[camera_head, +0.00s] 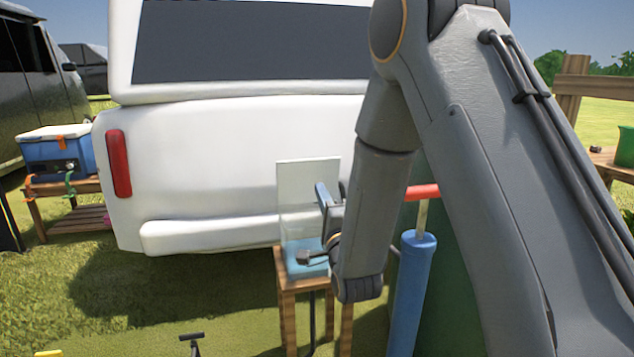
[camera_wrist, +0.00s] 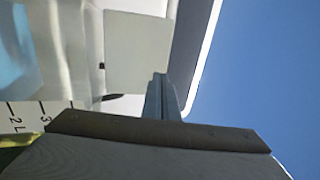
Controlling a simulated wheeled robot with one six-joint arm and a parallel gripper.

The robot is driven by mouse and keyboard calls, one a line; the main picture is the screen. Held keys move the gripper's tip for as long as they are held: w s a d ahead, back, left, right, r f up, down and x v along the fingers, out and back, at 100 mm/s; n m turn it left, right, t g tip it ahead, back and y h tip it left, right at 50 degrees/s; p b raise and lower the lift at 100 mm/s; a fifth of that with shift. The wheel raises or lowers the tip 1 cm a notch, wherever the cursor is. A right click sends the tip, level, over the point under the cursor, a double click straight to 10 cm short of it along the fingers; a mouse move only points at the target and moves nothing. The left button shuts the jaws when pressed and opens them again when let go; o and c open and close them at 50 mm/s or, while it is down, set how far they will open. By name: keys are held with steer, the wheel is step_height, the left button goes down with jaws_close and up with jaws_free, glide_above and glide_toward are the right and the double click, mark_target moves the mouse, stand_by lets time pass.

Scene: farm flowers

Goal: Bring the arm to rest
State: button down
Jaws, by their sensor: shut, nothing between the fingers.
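My arm is bent, with its upper link rising across the right of the head view and its forearm hanging down. My gripper (camera_head: 322,194) points upward beside a clear container (camera_head: 297,225) holding light blue liquid. In the wrist view the fingers (camera_wrist: 160,90) are together with nothing between them. The container also shows at the left of the wrist view (camera_wrist: 75,60), with volume marks on its wall. Part of the container is hidden behind my wrist.
The container stands on a small wooden stool (camera_head: 288,286). A blue cylinder with a red handle (camera_head: 411,290) stands close right of my forearm. A white vehicle (camera_head: 220,150) is behind. A blue cooler (camera_head: 56,152) sits on a wooden table at left. Grass lies open at lower left.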

steer(key=s+a+f+n+g, duration=1)
steer(key=s+f+n+g, duration=0.1)
steer(key=s, duration=0.4)
steer(key=s+d+f+n+g+h, duration=0.15)
steer(key=s+n+g, duration=0.4)
steer(key=s, duration=0.75)
steer(key=s+d+n+g+h, duration=0.15)
steer(key=s+n+g, duration=0.35)
steer(key=s, duration=0.8)
steer(key=d+r+m+p, duration=0.3)
steer(key=d+r+p, duration=0.7)
steer(key=r+p, duration=0.3)
steer(key=d+r+m+h+p, duration=0.1)
steer(key=d+r+m+p, duration=0.2)
steer(key=d+r+p, duration=0.8)
step_height(320, 180, up, 3)
steer(key=p, duration=0.5)
steer(key=shift+s+d+r+p, duration=0.2)
steer(key=shift+s+p, duration=0.1)
steer(key=shift+s, duration=0.1)
steer(key=shift+t, duration=0.25)
